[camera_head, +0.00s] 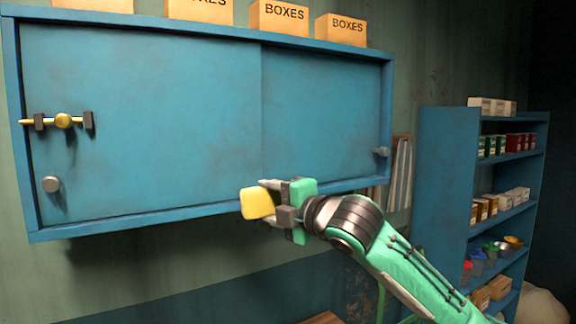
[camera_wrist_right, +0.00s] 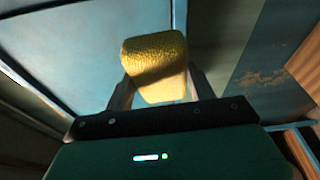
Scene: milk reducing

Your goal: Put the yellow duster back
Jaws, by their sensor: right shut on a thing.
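The yellow duster (camera_head: 257,203) is a small, rounded block held between the fingers of my right gripper (camera_head: 270,199). In the right wrist view the yellow duster (camera_wrist_right: 157,68) sits between the two fingertips (camera_wrist_right: 158,85), its textured face toward the far side. In the head view the gripper and duster are in front of the lower edge of the blue wall cabinet (camera_head: 150,120). I cannot tell whether the duster touches the cabinet. My left gripper is not in view.
Cardboard boxes (camera_head: 279,18) stand on top. A blue shelf unit (camera_head: 445,190) with cartons and jars stands at right. Wall below the cabinet is mostly clear.

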